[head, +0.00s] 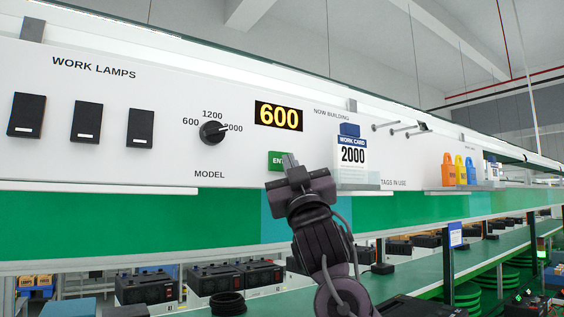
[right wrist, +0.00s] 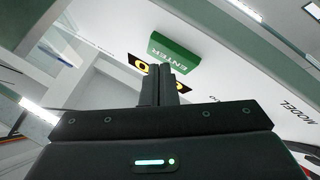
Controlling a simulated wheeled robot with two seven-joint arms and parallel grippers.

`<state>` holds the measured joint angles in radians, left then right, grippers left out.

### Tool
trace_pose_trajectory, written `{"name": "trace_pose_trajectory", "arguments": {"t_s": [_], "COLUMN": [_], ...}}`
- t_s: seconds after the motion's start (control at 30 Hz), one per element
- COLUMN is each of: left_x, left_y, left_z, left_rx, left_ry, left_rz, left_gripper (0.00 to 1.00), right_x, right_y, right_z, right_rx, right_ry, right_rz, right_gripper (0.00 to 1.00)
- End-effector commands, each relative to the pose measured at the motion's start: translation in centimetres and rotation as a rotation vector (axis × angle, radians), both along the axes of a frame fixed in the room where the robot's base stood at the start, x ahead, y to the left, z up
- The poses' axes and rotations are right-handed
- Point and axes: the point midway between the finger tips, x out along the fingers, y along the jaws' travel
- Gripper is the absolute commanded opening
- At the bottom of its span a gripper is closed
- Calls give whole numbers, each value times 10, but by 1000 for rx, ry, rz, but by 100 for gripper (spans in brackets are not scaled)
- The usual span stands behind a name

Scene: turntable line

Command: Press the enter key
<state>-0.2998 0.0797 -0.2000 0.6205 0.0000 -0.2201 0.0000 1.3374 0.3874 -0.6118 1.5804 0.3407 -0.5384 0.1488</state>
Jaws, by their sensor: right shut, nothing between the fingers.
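The green enter key (head: 275,160) is on the white panel below the yellow "600" display (head: 279,116). Its right part is hidden behind my right gripper (head: 290,160) in the head view. The right gripper is shut and empty, with its fingertips in front of the key. The model knob (head: 213,132) points toward 2000. My left gripper is not in view.
Several black lamp switches (head: 86,122) are on the panel's left. A green conveyor (head: 430,258) with black devices runs below the panel.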

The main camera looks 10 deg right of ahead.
Motion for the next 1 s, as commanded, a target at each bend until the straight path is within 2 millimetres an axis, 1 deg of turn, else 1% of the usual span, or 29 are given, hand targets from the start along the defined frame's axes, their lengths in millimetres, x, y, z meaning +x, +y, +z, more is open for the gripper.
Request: {"name": "trace_pose_trajectory", "arguments": {"t_s": [1.0], "left_x": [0], "left_y": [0], "left_z": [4], "left_rx": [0], "left_ry": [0], "left_rz": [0], "left_gripper": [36], "right_x": [9], "right_y": [3], "right_z": [0], "right_rx": [1], "right_ry": [0], "right_rz": [1], "right_gripper": [0]}}
